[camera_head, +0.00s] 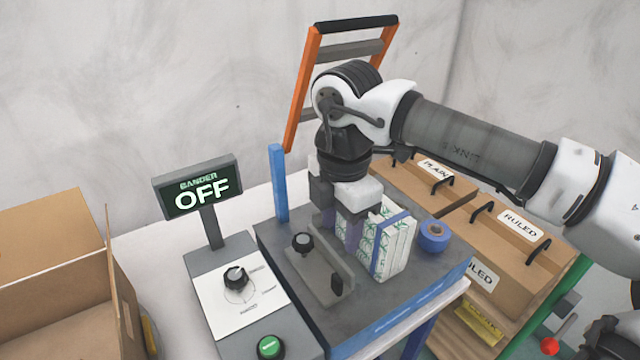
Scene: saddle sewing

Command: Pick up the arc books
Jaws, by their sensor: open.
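The arc books (395,247) stand upright as a bundle of white books with a green pattern. A blue band runs around them. They stand on the grey top of the blue-edged bander table (428,283), right of a metal guide plate. My gripper (345,212) points down at the left part of the books. It is open, and its fingers are close to the books. My gripper hides part of the books' left side and top, and I cannot tell whether the fingers touch them.
A blue tape roll (433,237) sits right of the books. A blue post (279,184) and a black-knobbed guide (318,270) stand to the left. A sign (198,187) reads BANDER OFF. Boxes labelled PLAIN (412,185) and RULED (505,245) are at right; an open carton (55,270) is at left.

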